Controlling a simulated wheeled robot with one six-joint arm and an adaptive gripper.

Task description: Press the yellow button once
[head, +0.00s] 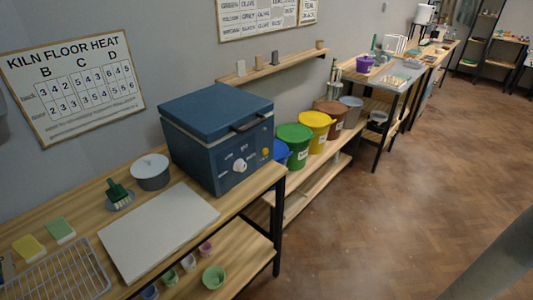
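A blue box-shaped kiln (217,130) with a lid and a dark handle stands at the right end of the near wooden table. Its lid is down. A small round yellow button (265,153) is on the kiln's front face, at the lower right. A white knob (239,166) is on the same face, left of the button. Small light labels are beside the knob, too small to read. My gripper is not in view, and nothing is seen touching the button.
Coloured buckets (317,125) stand on a low shelf behind the kiln. The wooden floor (390,210) at right is clear.

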